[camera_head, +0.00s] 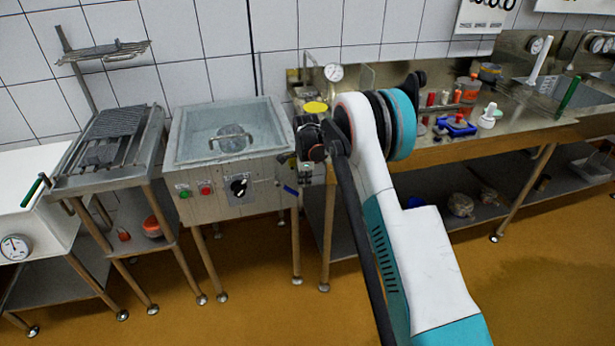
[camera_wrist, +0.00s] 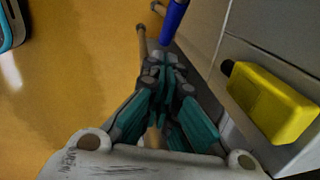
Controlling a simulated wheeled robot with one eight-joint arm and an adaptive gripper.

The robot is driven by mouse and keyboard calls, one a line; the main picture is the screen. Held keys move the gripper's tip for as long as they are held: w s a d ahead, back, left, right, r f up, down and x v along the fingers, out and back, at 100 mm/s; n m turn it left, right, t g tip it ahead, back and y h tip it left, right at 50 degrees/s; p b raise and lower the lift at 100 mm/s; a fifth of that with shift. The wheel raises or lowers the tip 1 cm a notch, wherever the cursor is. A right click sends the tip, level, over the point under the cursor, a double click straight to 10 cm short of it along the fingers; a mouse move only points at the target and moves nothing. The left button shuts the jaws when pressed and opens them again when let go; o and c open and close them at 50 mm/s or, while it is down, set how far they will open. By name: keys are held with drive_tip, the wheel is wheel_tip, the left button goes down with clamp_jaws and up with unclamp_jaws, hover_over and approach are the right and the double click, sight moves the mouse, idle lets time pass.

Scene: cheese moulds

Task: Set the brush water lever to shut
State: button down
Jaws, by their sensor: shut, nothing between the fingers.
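A blue lever handle (camera_head: 290,190) shows at the lower right of the sink-topped machine (camera_head: 185,165), sloping down to the right. I take it for the brush water lever, but no label is readable. In the wrist view the blue handle (camera_wrist: 175,20) is at the top centre, just beyond the fingertips. My gripper (camera_wrist: 166,60) is shut and empty, its tips close to the handle's lower end; I cannot tell if they touch.
The machine front has a green button (camera_head: 185,194), a red button (camera_head: 206,190) and a black knob (camera_head: 239,186). A steel counter (camera_head: 425,155) stands to the right. The orange floor (camera_head: 240,290) in front is clear.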

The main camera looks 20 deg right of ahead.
sight(295, 193)
drive_tip(key=shift+w+a+f, duration=0.2)
drive_tip(key=shift+a+f, duration=0.55)
drive_tip(key=shift+a, duration=0.05)
drive_tip(key=shift+f+y+b, duration=0.5)
drive_tip(key=shift+y, duration=0.3)
drive_tip(key=shift+a+f+y, duration=0.15)
drive_tip(key=shift+f+y, duration=0.4)
drive_tip(key=shift+y, duration=0.15)
drive_tip(key=shift+a+f+b, duration=0.65)
drive_tip(key=shift+a+f, duration=0.15)
drive_tip(key=shift+f, duration=0.25)
drive_tip(key=shift+a+f, duration=0.45)
drive_tip(key=shift+a, duration=0.05)
